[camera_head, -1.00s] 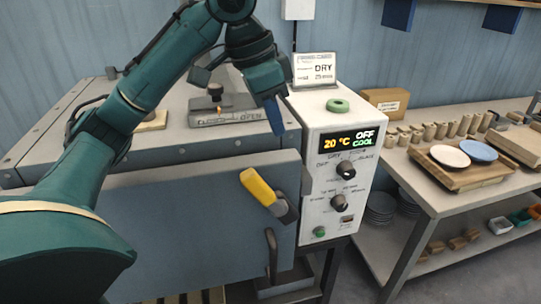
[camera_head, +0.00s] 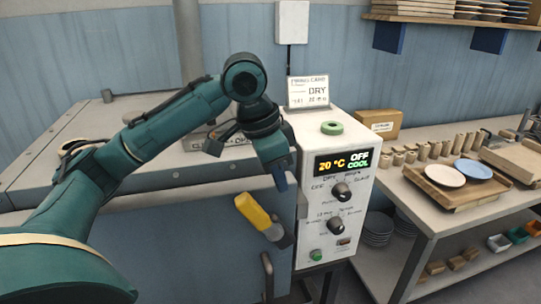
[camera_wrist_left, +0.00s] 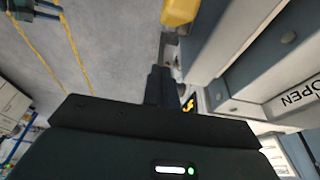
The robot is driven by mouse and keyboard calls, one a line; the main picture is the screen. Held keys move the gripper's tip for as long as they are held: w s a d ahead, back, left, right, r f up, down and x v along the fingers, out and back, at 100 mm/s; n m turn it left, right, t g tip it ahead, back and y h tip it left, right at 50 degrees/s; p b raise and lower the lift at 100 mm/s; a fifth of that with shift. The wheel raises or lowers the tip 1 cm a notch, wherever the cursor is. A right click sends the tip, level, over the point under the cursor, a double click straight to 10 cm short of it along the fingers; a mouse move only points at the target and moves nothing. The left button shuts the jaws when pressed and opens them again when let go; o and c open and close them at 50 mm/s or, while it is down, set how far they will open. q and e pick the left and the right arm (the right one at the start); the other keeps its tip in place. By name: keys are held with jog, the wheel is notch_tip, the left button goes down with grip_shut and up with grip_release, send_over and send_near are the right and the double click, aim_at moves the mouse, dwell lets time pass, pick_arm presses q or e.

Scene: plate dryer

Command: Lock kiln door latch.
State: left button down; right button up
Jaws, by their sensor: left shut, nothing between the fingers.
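The kiln door latch has a yellow handle (camera_head: 252,212) at the right edge of the grey-blue kiln door (camera_head: 160,250). The handle is tilted, its upper end toward the left, and its dark base (camera_head: 278,236) sits low at the right. My left gripper (camera_head: 281,184) is shut and empty, pointing down just above and to the right of the handle, apart from it. In the left wrist view the shut fingers (camera_wrist_left: 160,85) point toward the yellow handle (camera_wrist_left: 180,12) at the top. My right gripper is not in view.
The control box (camera_head: 335,185) stands close to the right of the gripper and reads 20 °C, OFF, COOL. A dark door handle (camera_head: 267,275) is below the latch. A table (camera_head: 425,215) with plates and wooden pieces stands at the right.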

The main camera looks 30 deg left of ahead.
aim_at(264, 212)
pick_arm(q)
jog(key=f, duration=0.1)
jog(key=s+a+f, duration=0.1)
jog(key=f, duration=0.1)
jog(key=shift+s+a, duration=0.15)
jog(key=shift+s, duration=0.05)
jog(key=shift+s+a+f, duration=0.3)
jog(key=shift+s, duration=0.15)
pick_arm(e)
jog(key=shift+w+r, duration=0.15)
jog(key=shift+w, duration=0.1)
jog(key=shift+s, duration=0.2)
